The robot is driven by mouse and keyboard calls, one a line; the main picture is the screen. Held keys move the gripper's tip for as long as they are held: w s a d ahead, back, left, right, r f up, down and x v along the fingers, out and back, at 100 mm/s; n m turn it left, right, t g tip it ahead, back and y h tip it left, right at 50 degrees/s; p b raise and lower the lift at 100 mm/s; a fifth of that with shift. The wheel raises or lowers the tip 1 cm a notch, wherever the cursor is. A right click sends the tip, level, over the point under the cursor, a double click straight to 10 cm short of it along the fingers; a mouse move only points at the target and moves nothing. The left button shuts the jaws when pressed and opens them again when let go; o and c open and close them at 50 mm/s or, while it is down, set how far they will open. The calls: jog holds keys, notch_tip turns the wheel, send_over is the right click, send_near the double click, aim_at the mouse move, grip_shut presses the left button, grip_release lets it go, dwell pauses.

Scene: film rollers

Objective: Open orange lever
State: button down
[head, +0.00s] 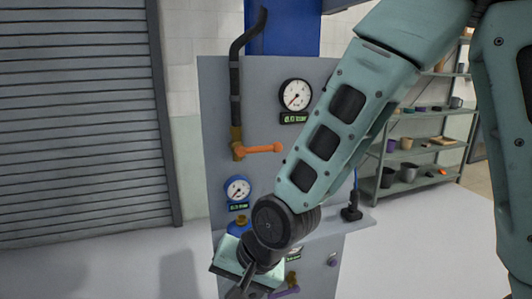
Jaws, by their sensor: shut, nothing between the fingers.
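The orange lever (263,149) points level to the right from a brass valve (238,148). The valve sits at the lower end of a dark bent pipe (235,80) on the grey panel (215,110). My arm comes down from the upper right across the panel, and the lever is clear of it. My gripper (240,292) is at the bottom edge, well below the lever and apart from it. It is shut and empty, partly cut off by the frame edge.
A black-rimmed gauge (296,94) is above the lever and a blue-rimmed gauge (238,188) below it. A purple lever (285,293) is low on the panel, near my gripper. A roller shutter (75,120) stands left and shelves (425,148) stand right. Floor between shutter and panel looks clear.

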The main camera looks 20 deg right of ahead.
aim_at(260, 149)
jog(key=w+d+r+m+t+y+p, duration=0.1)
jog(key=w+m+t, duration=0.1)
jog(key=w+m, duration=0.3)
jog(key=w+d+r+m+t+p, duration=0.1)
jog(key=w+d+m+t+p, duration=0.1)
jog(key=w+m, duration=0.25)
jog(key=w+d+r+m+t+h+p, duration=0.2)
jog(key=w+d+m, duration=0.4)
jog(key=m, duration=0.5)
jog(key=w+d+r+m+t+h+p, duration=0.3)
jog(key=w+d+r+m+t+h, duration=0.1)
jog(key=d+m, duration=0.7)
jog(key=shift+w+r+t, duration=0.2)
jog(key=shift+w+t, duration=0.7)
jog(key=shift+t, duration=0.2)
jog(key=shift+w, duration=0.1)
jog(key=w+r+p, duration=0.2)
jog(key=w+p, duration=0.5)
jog(key=w, duration=0.2)
jog(key=shift+d+r, duration=0.25)
jog(key=shift+d, duration=0.05)
